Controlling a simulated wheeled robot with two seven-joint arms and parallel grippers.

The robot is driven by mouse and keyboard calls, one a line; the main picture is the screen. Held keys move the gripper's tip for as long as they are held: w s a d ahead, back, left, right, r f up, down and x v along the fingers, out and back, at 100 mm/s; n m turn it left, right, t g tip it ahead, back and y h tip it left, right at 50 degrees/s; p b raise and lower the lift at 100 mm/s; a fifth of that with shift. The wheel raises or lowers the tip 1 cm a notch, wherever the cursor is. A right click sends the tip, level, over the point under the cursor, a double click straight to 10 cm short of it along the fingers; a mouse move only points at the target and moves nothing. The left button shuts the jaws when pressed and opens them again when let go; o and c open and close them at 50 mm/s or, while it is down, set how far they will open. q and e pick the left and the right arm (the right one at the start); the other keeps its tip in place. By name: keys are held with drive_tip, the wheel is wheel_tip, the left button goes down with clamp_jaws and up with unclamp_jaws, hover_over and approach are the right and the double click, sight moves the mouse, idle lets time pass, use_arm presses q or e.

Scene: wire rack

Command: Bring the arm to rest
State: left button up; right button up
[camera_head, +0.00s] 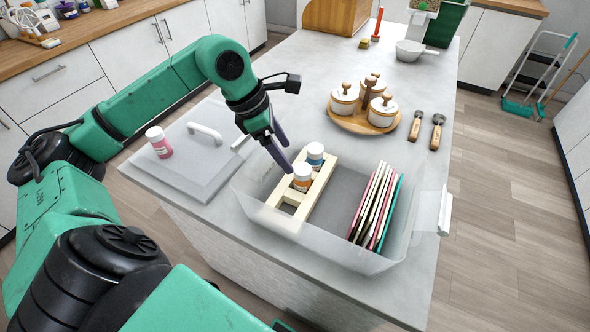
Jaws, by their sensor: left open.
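My left arm reaches in from the left over the kitchen island. Its gripper (277,150) points down above the left part of a clear plastic bin (337,254). The gripper is open and appears empty, close to two small jars in the bin. An orange jar with a white cap (302,177) and a blue jar with a white cap (315,155) stand in a pale wooden rack (290,207). My right gripper is not in view.
Several thin coloured boards (374,205) stand in the bin's right side. A lid with a handle (190,165) and a pink bottle (158,142) lie left. Canisters on a wooden tray (362,122) stand behind. Two wooden-handled tools (437,132) lie right.

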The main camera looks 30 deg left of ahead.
use_arm(q)
drive_tip(key=shift+v, duration=1)
drive_tip(key=shift+r, duration=0.1)
